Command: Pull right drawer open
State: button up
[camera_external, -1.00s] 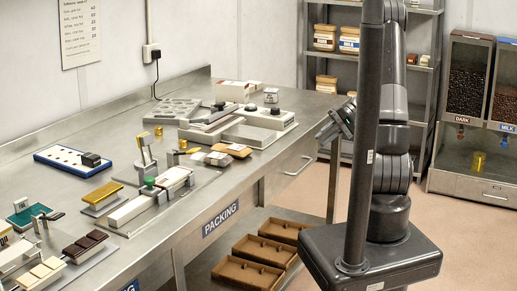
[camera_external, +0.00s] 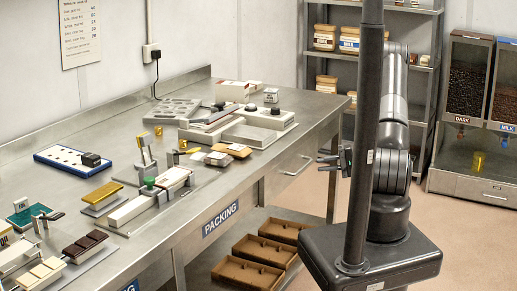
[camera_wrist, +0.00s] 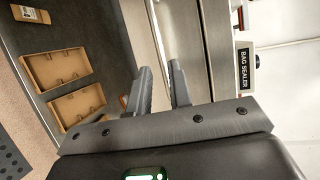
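The right drawer (camera_external: 281,184) is in the front of the steel bench, at its right end, and looks shut. Its bar handle (camera_external: 300,165) sticks out from the front. My gripper (camera_external: 322,160) is just right of the handle at about its height, fingers pointing left toward the bench. In the wrist view my gripper (camera_wrist: 159,72) is open, with a clear gap between its two fingers and nothing held. The handle (camera_wrist: 158,32) shows there as a thin bar beyond the fingertips, in front of the drawer face. I see no contact between them.
The steel bench top (camera_external: 225,180) carries several devices and trays. A lower shelf holds brown trays (camera_external: 248,272). A bag sealer sign (camera_wrist: 243,68) shows at right in the wrist view. Dispensers (camera_external: 467,80) and a rack stand behind. The floor beside the drawer is open.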

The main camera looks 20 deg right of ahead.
aim_at(304, 166)
jog(key=x, duration=0.8)
grip_shut()
jog(key=shift+s, duration=0.1)
